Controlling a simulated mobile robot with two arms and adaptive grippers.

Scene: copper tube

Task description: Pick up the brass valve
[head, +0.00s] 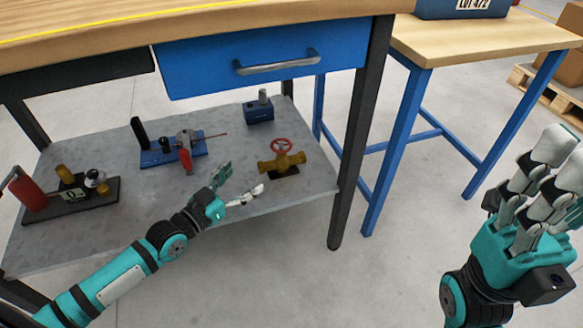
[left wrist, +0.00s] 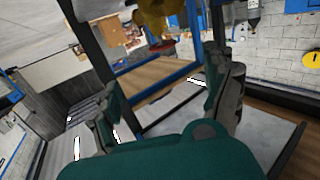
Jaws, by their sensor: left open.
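The brass valve (head: 289,161) with a red handwheel sits on a dark base on the grey lower shelf (head: 240,150), toward its right end. My left gripper (head: 243,178) is open and empty, just left of and nearer than the valve, with its fingers toward it. A gap shows between the fingers and the valve. In the left wrist view, a brass-coloured shape that looks like the valve (left wrist: 154,14) is cut off at the top edge, beyond the open fingers. My right gripper (head: 540,185) is raised at the right, away from the shelf; its finger opening is unclear.
A blue device with a red handle (head: 172,150), a small blue block (head: 259,110) and a red cylinder assembly (head: 70,192) stand on the shelf. A blue drawer (head: 260,62) hangs above. A dark table leg (head: 350,160) stands right of the valve. Floor is clear in front.

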